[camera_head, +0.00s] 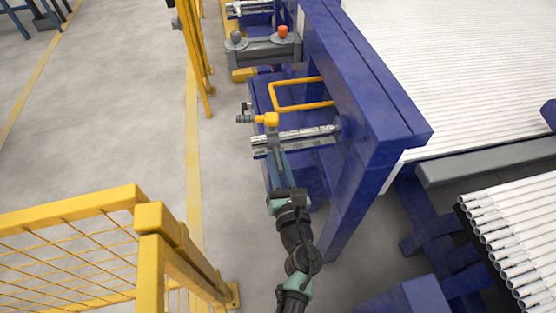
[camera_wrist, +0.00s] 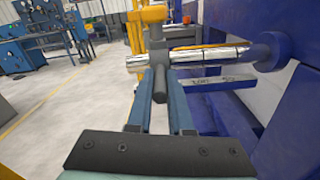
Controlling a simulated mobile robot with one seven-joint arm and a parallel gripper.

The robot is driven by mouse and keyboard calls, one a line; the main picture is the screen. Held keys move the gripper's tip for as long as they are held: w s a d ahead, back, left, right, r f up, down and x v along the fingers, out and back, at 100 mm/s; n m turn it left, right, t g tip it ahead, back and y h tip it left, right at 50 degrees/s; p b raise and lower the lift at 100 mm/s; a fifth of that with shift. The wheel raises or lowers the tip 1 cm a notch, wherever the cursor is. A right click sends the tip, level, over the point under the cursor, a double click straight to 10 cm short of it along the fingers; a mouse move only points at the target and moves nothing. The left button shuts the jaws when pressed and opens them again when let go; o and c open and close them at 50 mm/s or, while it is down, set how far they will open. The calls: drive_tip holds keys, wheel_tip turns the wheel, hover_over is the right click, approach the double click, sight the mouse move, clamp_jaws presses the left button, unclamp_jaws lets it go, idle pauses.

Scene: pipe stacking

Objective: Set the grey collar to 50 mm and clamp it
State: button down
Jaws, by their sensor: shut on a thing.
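A shiny steel rod (camera_head: 308,133) sticks out from the blue frame, and it also shows in the wrist view (camera_wrist: 215,54). A pale scale bar (camera_head: 312,144) with dark marks too small to read runs just below it, also in the wrist view (camera_wrist: 222,82). A yellow clamp piece (camera_head: 268,119) stands above the rod, also in the wrist view (camera_wrist: 147,14). My gripper (camera_head: 277,150) has its two blue-grey fingers closed around the handle.
A bent yellow rail (camera_head: 300,107) lies behind the rod. A grey box with a red and a dark button (camera_head: 265,49) is farther back. The blue frame (camera_head: 365,120) stands close on the right. A yellow mesh fence (camera_head: 75,240) is at lower left. Floor left of the rod is clear.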

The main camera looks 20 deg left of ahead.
drive_tip(key=shift+r, duration=0.1)
idle(0.6)
drive_tip(key=w+d, duration=0.2)
drive_tip(key=w+d+b, duration=0.1)
drive_tip(key=w+d, duration=0.1)
drive_tip(key=d, duration=0.1)
drive_tip(key=w+d+b, duration=0.1)
drive_tip(key=d, duration=0.2)
drive_tip(key=shift+w+d, duration=0.15)
drive_tip(key=shift+w, duration=0.25)
drive_tip(key=c, duration=0.8)
unclamp_jaws()
drive_tip(key=shift+c, duration=0.2)
drive_tip(key=shift+s, duration=0.15)
drive_tip(key=v, duration=1.2)
drive_tip(key=shift+s+d+p, duration=0.25)
drive_tip(key=shift+s+p, duration=0.05)
drive_tip(key=shift+p, duration=0.1)
